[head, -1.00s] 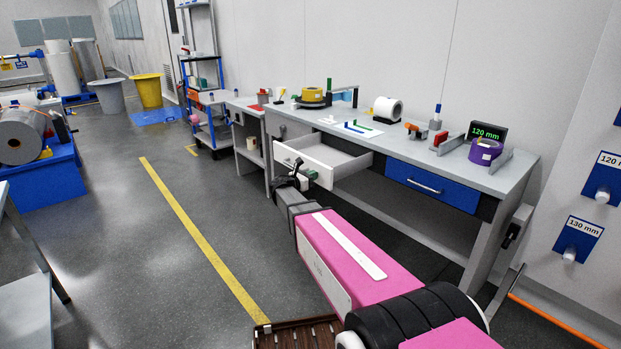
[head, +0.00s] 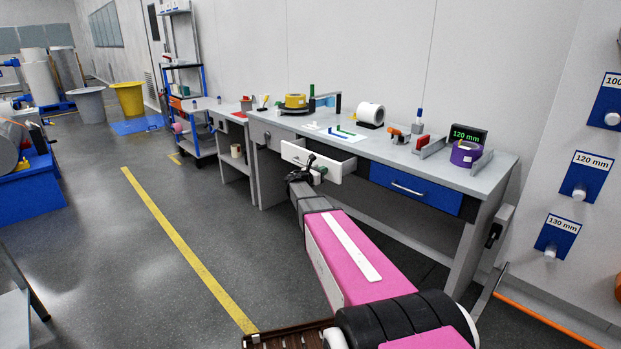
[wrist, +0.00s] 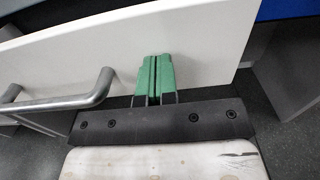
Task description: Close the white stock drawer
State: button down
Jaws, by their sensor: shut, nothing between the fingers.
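The white stock drawer (head: 318,160) sits under the grey workbench top, left of the blue drawer. It stands a little way out, with a thin strip of its inside showing. Its white front panel fills the upper part of the wrist view (wrist: 205,45), with a grey bar handle (wrist: 62,103) at left. My gripper (wrist: 153,80) has its green fingers pressed together and empty. The fingertips are at the drawer front, right of the handle, and appear to touch it. In the head view my gripper (head: 318,171) is partly hidden by my wrist.
The blue drawer (head: 415,188) beside it is shut. The workbench top (head: 395,148) holds a white roll (head: 371,113), a purple roll (head: 466,153) and a display (head: 468,134). A blue-framed cart (head: 190,125) stands at the back left. The floor left of my arm is clear.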

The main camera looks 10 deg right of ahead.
jog(key=x, duration=1.4)
jog(key=shift+w, duration=0.1)
jog(key=shift+w+d, duration=0.1)
jog(key=shift+d, duration=0.1)
jog(key=v, duration=1.5)
jog(key=s+a+f+m+g+y, duration=0.2)
jog(key=s+f+m, duration=0.25)
jog(key=s, duration=0.35)
jog(key=s+a+f+m+g+y, duration=0.2)
jog(key=s+f+m+y, duration=0.1)
jog(key=s+m, duration=0.3)
jog(key=s+a+f+m+g+y, duration=0.2)
jog(key=s+f+m, duration=0.15)
jog(key=s, duration=0.55)
jog(key=s+a+f+m+g+y, duration=0.2)
jog(key=s+a+m+y, duration=0.6)
jog(key=s+a, duration=0.4)
jog(key=s+f+m, duration=0.1)
jog(key=s, duration=0.3)
jog(key=shift+s+m+g+y, duration=0.2)
jog(key=shift+m+g+y, duration=0.2)
